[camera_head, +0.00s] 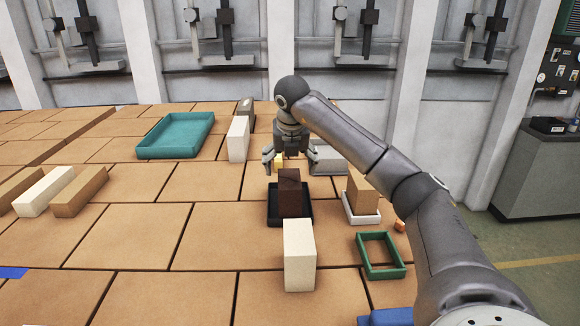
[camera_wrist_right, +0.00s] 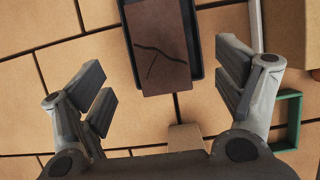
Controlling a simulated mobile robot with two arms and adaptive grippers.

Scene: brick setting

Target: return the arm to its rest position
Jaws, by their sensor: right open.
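My right gripper (camera_head: 288,160) is open and empty, with its fingers pointing down above the far end of the black tray (camera_head: 273,218). A dark brown brick (camera_head: 291,200) stands in that tray. In the right wrist view the open fingers (camera_wrist_right: 170,88) lie wide apart, and the brown brick (camera_wrist_right: 158,45) shows between and beyond them, apart from both. The right arm reaches in from the lower right. My left gripper is not in view.
A cream brick (camera_head: 299,255) stands in front of the black tray. To the right are a tan brick (camera_head: 361,188) in a white tray (camera_head: 362,219) and a green frame (camera_head: 361,250). A white brick (camera_head: 238,139) and teal tray (camera_head: 148,152) lie farther left.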

